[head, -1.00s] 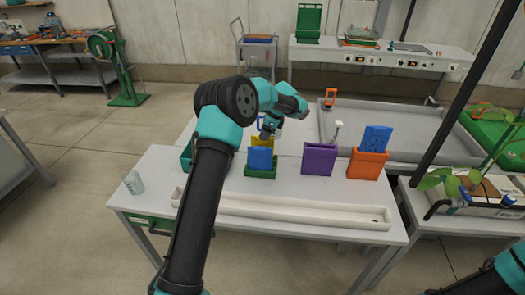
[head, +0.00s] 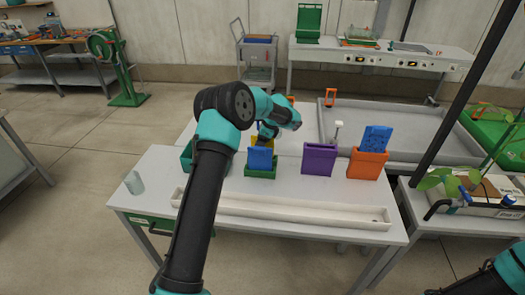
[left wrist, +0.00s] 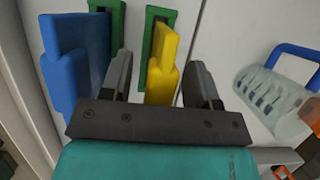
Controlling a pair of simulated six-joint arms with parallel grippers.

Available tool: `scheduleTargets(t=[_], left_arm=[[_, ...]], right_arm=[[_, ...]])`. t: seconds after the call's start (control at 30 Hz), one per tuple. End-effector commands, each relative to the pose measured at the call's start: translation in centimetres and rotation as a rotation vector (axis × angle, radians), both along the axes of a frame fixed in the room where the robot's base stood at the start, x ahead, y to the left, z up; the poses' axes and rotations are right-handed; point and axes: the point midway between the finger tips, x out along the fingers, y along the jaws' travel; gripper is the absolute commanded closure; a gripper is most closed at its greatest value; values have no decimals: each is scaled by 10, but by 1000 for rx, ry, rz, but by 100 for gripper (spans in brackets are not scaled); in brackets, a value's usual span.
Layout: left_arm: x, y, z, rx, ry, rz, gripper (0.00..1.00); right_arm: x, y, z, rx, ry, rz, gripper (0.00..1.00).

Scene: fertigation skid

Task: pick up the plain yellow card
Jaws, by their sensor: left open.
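The plain yellow card (left wrist: 163,65) stands upright in a green slotted holder (left wrist: 152,30) in the left wrist view. My left gripper (left wrist: 160,85) is open, with one finger on each side of the yellow card; I cannot tell whether either touches it. In the head view my left gripper (head: 266,133) is above the back of the table, and only a bit of yellow shows behind a blue card (head: 260,158). That blue card stands in a green holder (head: 261,173), and a blue card (left wrist: 75,60) is left of the fingers in the wrist view.
A purple holder (head: 319,160) and an orange holder (head: 366,164) with a speckled blue card (head: 376,139) stand to the right. A white trough (head: 280,213) lies along the front. A clear vessel (left wrist: 270,98) is right of the fingers in the wrist view.

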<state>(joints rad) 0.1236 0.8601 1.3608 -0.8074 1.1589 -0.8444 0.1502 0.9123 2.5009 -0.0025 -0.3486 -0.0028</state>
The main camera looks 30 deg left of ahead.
Motion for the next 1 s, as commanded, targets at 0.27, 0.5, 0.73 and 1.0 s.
scheduleTargets(t=[0.27, 0.5, 0.73, 1.0], left_arm=[[0, 0, 0, 0, 0, 0, 45], [0, 0, 0, 0, 0, 0, 61], [0, 0, 0, 0, 1, 0, 83], [0, 0, 0, 0, 1, 0, 100]], right_arm=[[0, 0, 0, 0, 0, 0, 57], [0, 0, 0, 0, 0, 0, 57], [0, 0, 0, 0, 0, 0, 57], [0, 0, 0, 0, 0, 0, 57]])
